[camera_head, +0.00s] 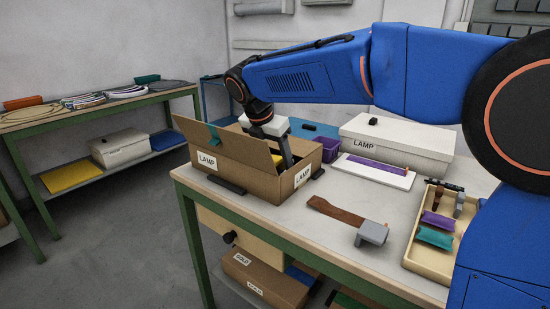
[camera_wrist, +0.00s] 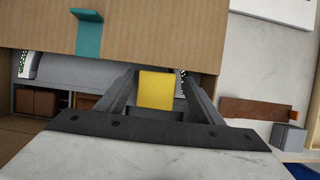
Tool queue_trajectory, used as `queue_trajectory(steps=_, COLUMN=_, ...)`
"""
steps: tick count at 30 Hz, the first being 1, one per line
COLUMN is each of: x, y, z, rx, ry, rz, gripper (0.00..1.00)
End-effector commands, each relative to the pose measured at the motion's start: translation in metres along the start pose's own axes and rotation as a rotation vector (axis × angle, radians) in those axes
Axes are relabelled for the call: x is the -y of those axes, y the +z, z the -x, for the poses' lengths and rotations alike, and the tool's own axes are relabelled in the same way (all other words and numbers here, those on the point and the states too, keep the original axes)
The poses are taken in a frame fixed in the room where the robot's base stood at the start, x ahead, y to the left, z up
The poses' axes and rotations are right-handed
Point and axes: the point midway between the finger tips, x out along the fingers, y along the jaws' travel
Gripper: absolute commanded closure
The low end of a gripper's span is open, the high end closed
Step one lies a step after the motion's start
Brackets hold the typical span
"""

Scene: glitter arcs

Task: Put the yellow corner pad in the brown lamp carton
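The brown lamp carton (camera_head: 248,184) stands open near the table's left end, with LAMP labels on its sides and a flap raised. My gripper (camera_head: 286,155) reaches down into its opening. The yellow corner pad (camera_head: 277,160) shows beside a finger, partly hidden by the carton and gripper. In the wrist view the yellow pad (camera_wrist: 157,90) sits between the two fingertips, which appear to touch it on both sides. The carton's brown cardboard (camera_wrist: 150,42) fills the top of that view. Whether the pad touches the carton floor is hidden.
A teal piece (camera_head: 214,136) is on the carton's raised flap. A white LAMP box (camera_head: 400,143), a purple bin (camera_head: 332,155) and a white tray with a purple strip (camera_head: 372,172) stand behind. A brown strap with a grey block (camera_head: 371,233) and a cream tray (camera_head: 416,258) lie right.

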Motion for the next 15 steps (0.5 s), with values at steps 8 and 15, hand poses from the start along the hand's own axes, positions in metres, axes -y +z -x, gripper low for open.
queue_trajectory(steps=8, x=0.0, y=0.001, z=0.003, rx=0.0, ry=0.001, rz=0.0, gripper=0.39)
queue_trajectory(steps=15, x=-0.001, y=0.001, z=0.033, rx=0.001, ry=0.002, rz=0.0, gripper=0.39)
